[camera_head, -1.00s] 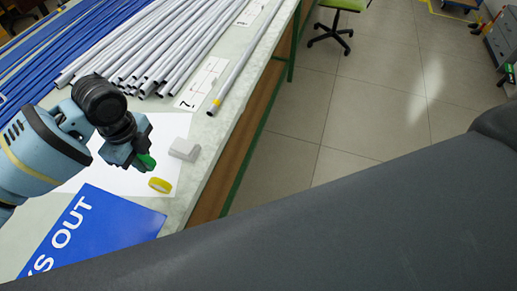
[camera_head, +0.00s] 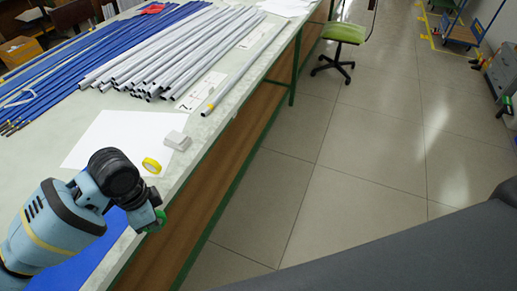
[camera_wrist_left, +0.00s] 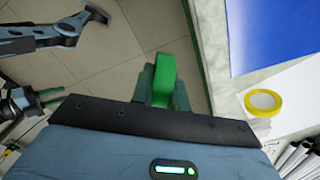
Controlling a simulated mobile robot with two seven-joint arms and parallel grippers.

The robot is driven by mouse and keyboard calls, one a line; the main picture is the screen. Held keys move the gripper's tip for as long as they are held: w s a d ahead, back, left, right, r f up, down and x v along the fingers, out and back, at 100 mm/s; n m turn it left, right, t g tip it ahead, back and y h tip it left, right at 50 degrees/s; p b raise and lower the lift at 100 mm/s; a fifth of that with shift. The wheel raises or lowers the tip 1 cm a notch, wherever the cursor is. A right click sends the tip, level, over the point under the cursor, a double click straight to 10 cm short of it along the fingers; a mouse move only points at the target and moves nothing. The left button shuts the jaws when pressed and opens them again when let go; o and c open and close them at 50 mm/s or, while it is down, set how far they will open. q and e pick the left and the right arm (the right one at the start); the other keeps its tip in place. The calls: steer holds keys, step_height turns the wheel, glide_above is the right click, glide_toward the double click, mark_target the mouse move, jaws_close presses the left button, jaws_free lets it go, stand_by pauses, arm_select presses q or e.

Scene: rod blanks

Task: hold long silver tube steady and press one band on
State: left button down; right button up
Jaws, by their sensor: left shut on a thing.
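My left gripper (camera_head: 158,220) is shut on a green ring-shaped band (camera_wrist_left: 164,80), which shows upright between the fingers in the left wrist view. The gripper is at the table's near right edge, apart from the tubes. A long silver tube (camera_head: 240,72) lies alone along the table edge, with a yellow-orange band (camera_head: 211,106) near its near end. A yellow ring (camera_head: 151,165) lies on the table; it also shows in the left wrist view (camera_wrist_left: 263,101). Dark arm parts show at the left of that view; I cannot tell the right gripper's state.
Several grey tubes (camera_head: 170,55) and blue rods (camera_head: 85,60) lie in bundles farther back. A white block (camera_head: 177,141), a white sheet (camera_head: 110,138) and a card marked 7 (camera_head: 201,91) lie nearby.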

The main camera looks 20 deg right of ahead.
arm_select(q)
steer(key=s+a+f+n, duration=0.4)
steer(key=s+n, duration=0.3)
steer(key=n, duration=0.7)
steer(key=shift+s+a+f+n, duration=0.15)
steer(key=shift+a+f+n, duration=0.25)
steer(key=shift+a, duration=0.5)
